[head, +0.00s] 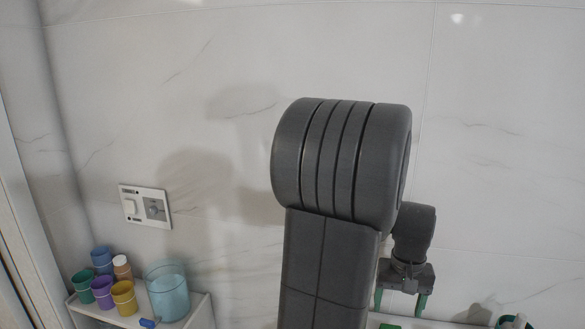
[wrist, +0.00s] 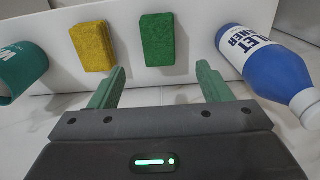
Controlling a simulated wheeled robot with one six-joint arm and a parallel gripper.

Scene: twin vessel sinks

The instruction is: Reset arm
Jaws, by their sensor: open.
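My gripper (head: 401,298) points downward at the right of the head view, partly behind my own large grey arm link. In the wrist view my gripper (wrist: 160,86) has its two green fingers spread apart, with nothing between them. Beyond the fingertips a green sponge (wrist: 158,40) lies on a white shelf (wrist: 115,72), apart from the fingers. A small piece of green also shows below the gripper in the head view (head: 390,326).
In the wrist view, a yellow sponge (wrist: 97,46), a green cup (wrist: 20,72) and a blue bottle (wrist: 262,62) surround the green sponge. In the head view, a left shelf (head: 198,312) holds several coloured cups (head: 103,290) and a blue container (head: 168,292). A wall switch (head: 145,206) is above.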

